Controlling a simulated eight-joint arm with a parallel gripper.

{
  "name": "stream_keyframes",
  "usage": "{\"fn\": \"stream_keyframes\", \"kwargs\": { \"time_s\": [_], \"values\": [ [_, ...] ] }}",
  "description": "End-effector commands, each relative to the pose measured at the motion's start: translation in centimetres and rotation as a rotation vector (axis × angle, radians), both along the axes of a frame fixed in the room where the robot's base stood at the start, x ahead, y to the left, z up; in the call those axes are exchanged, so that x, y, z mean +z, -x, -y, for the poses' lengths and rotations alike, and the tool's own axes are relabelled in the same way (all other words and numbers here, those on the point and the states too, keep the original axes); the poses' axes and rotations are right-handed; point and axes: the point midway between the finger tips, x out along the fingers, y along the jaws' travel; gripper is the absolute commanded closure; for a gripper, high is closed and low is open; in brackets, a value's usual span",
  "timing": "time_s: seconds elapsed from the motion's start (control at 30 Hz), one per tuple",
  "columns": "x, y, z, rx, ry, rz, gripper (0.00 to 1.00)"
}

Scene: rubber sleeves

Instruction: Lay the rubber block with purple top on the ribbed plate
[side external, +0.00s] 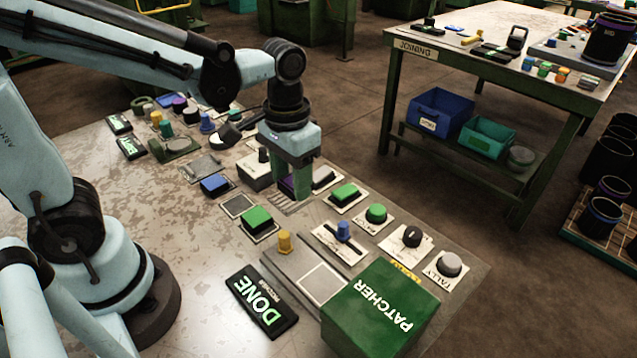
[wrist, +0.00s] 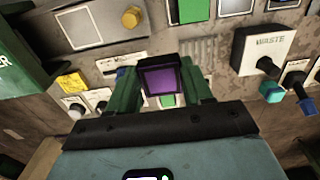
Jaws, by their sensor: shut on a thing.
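My gripper (side external: 298,192) is shut on the rubber block with purple top. In the wrist view the purple top (wrist: 161,80) shows between the two green fingers of my gripper (wrist: 165,88), facing the camera. In the side view only a sliver of purple (side external: 287,184) shows beside the fingers. The ribbed plate (side external: 284,206) lies on the bench right by the fingertips, partly hidden by them. In the wrist view the ribbed plate (wrist: 198,46) shows just beyond the block. I cannot tell whether the block touches anything below.
The white WASTE box (wrist: 258,45) stands close beside the plate; it also shows in the side view (side external: 254,174). Green-topped blocks (side external: 257,217) sit on nearby pads. The green PATCHER box (side external: 385,310) stands at the front. A yellow peg (side external: 284,240) stands nearby.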

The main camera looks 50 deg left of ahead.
Motion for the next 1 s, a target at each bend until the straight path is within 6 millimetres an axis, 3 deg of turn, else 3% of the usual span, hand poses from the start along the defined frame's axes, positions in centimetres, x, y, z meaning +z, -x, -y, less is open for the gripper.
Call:
{"fn": "stream_keyframes", "kwargs": {
  "time_s": [0.2, 0.4, 0.57, 0.83, 1.0],
  "values": [
    [-2.8, -2.1, -4.1, 0.007, 0.0, 0.0, 0.85],
    [-4.3, -3.2, -6.4, 0.003, 0.0, 0.0, 0.85],
    [-4.8, -3.4, -6.9, 0.0, 0.0, 0.0, 0.85],
    [-7.8, -3.4, -6.8, -0.001, 0.0, 0.0, 0.85],
    [-8.6, -3.4, -6.8, -0.001, 0.001, 0.0, 0.85]
  ]
}}
